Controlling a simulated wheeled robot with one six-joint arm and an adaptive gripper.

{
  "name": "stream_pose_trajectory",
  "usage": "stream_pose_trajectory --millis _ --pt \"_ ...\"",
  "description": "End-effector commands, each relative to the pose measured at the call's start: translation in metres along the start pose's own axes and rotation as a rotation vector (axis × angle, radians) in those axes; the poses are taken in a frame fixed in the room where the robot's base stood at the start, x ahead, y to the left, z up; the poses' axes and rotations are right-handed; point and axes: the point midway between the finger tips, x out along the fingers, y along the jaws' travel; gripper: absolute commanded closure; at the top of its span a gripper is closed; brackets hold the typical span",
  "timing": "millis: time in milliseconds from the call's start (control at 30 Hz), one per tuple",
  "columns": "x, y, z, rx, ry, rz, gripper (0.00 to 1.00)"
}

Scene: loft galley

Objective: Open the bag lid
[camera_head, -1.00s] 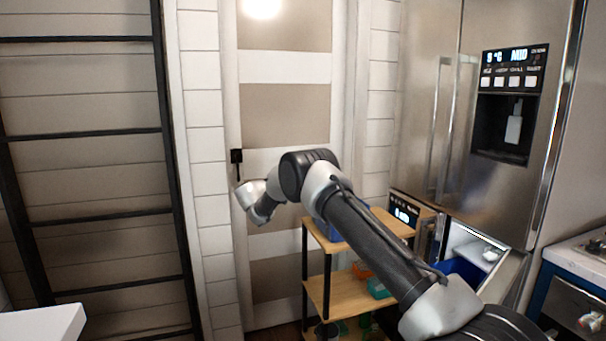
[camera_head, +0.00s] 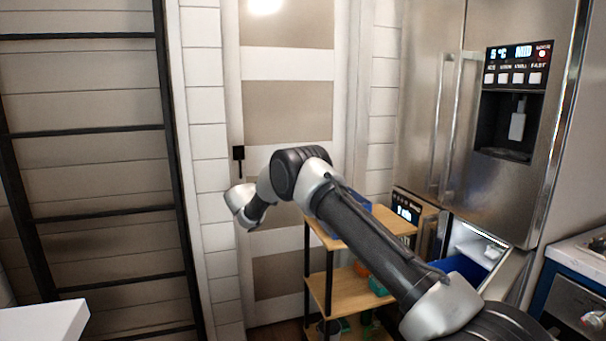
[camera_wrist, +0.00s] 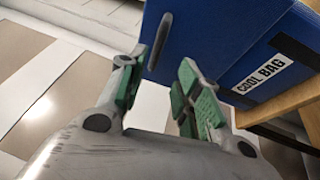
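The blue bag (camera_wrist: 215,45) fills the upper right of the wrist view, with a white "COOL BAG" label (camera_wrist: 263,74). A grey strip (camera_wrist: 158,42) runs along its near left edge. My gripper (camera_wrist: 160,82) is open, its green-padded fingers apart, with nothing visibly held. In the picture the strip's lower end lies between the fingertips; I cannot tell whether they touch. In the head view a small blue part of the bag (camera_head: 353,197) shows behind my arm; the rest is hidden. My gripper is not clearly visible there. I cannot see the lid's state clearly.
The bag sits on a wooden shelf cart (camera_head: 318,236) with items on lower shelves. Behind is a panelled door (camera_head: 287,110) with a black handle (camera_head: 239,154). A steel fridge (camera_head: 425,110) stands right, an open drawer (camera_head: 470,266) below. A dark ladder (camera_head: 170,130) stands left.

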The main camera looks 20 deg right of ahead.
Motion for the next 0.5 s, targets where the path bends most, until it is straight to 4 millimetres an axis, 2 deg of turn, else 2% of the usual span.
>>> stream_pose_trajectory --millis 33,200,333,500 --pt "-0.013 0.000 0.000 0.000 0.002 0.001 0.66" --pt "-0.047 -0.001 0.000 -0.001 0.001 -0.001 0.66" --pt "-0.063 -0.001 0.000 -0.002 -0.001 -0.001 0.66" --pt "-0.069 -0.001 0.001 -0.002 -0.002 -0.001 0.66"
